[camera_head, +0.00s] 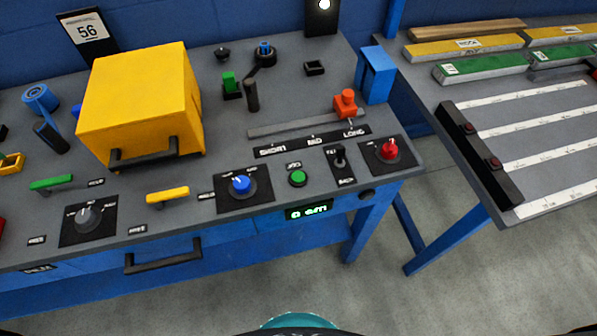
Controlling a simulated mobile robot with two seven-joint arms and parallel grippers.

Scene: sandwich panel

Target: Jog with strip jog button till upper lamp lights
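A round green button (298,178) sits on the grey panel's front part, below a small label that seems to read JOG. Right of it is a black toggle switch (339,156) on a labelled plate. A red slider block (346,103) stands at the right end of its rail, by the mark LONG. A black lamp plate (322,24) at the top edge shows one bright white spot; its upper part is cut off, so I cannot tell which lamp this is. Neither gripper is in view.
A yellow box (140,100) with a black handle stands on the left. A blue knob (241,185) and a red knob (388,150) flank the button. A small green display (309,210) is on the front edge. A second table (450,82) with strips stands right, across a gap.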

